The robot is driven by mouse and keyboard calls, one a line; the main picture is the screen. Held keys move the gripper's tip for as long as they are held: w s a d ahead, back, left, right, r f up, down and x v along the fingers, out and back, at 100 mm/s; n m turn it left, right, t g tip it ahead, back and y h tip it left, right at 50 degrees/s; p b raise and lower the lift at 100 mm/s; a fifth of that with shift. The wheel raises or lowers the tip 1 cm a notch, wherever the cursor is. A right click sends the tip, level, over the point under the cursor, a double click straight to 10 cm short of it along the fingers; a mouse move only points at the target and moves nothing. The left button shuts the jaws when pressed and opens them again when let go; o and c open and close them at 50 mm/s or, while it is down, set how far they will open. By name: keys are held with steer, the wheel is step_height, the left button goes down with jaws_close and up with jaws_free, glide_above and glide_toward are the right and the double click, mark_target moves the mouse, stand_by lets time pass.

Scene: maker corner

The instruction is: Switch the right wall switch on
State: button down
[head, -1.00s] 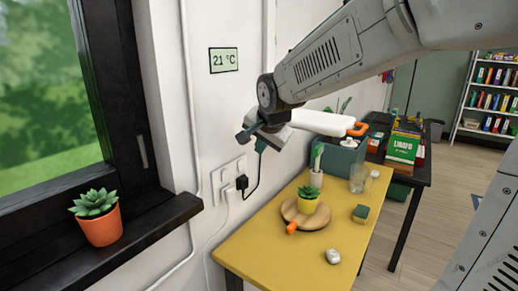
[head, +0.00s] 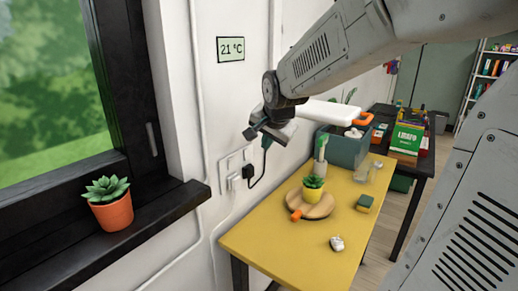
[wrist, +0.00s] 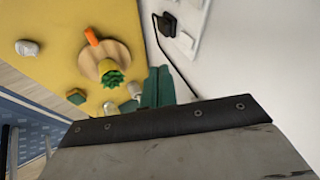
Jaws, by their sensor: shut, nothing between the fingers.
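A white wall plate (head: 224,171) is on the wall above the yellow table's left end, with a black plug (head: 248,171) and cable at its right side. The individual switches are too small to tell apart, so I cannot tell the right switch's position. Part of the plate (wrist: 201,22) and the plug (wrist: 168,24) show at the top of the wrist view. My gripper (head: 266,142) is just above and right of the plate, apart from it in the picture. Its teal fingers also show in the wrist view (wrist: 158,76), side by side, shut and empty.
A yellow table (head: 270,245) stands below, with a potted succulent (head: 313,188) on a wooden board, a sponge (head: 364,203) and a grey bin (head: 345,150). A thermostat (head: 231,49) hangs above. A sill with an orange pot (head: 113,213) juts out at left.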

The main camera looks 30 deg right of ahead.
mark_target(247, 155)
steer(key=shift+w+f, duration=2)
steer(key=shift+w, duration=0.2)
steer(key=shift+w+f, duration=1.95)
steer(key=shift+w, duration=0.2)
